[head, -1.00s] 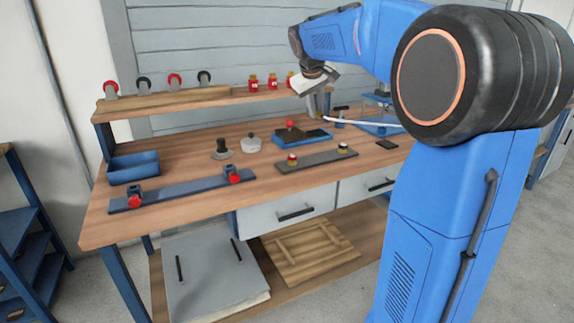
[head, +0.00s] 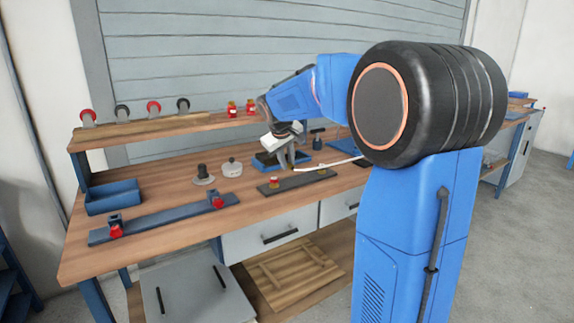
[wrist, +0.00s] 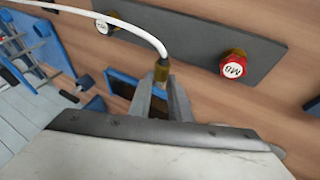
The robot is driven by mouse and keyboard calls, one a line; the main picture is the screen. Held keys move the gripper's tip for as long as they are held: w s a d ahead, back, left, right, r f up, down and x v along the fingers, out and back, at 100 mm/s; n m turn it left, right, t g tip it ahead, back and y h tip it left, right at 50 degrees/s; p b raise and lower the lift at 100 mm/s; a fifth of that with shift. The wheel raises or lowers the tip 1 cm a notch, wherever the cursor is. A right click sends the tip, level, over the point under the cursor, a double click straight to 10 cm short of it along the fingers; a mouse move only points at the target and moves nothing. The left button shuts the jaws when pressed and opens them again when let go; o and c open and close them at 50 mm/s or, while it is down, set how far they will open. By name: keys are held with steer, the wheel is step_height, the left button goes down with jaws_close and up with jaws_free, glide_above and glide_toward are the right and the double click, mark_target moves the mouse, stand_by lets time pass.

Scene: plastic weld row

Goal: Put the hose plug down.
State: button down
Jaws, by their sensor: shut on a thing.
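The hose plug is a brass fitting (wrist: 162,70) on the end of a white hose (wrist: 120,22). My gripper (wrist: 160,98) is shut on it in the wrist view, with the hose bending away to the upper left. In the head view my gripper (head: 289,157) holds it low over the bench, behind a dark plate (head: 298,180). The white hose (head: 330,164) runs right from it. I cannot tell whether the plug touches anything below; my gripper partly hides the blue tray (head: 262,164) behind.
The dark plate carries a red M8 cap (wrist: 233,64) and another white-faced fitting (wrist: 105,24). A black knob (head: 203,174) and a pale lidded pot (head: 232,168) stand left. A long rail (head: 165,222) with red knobs lies in front of a blue bin (head: 113,197).

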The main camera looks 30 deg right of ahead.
steer(key=shift+f, duration=0.6)
steer(key=shift+f, duration=0.65)
steer(key=c, duration=1.6)
jaws_free()
steer(key=shift+c, duration=0.2)
steer(key=shift+r, duration=0.25)
steer(key=v, duration=1.2)
steer(key=shift+r, duration=0.35)
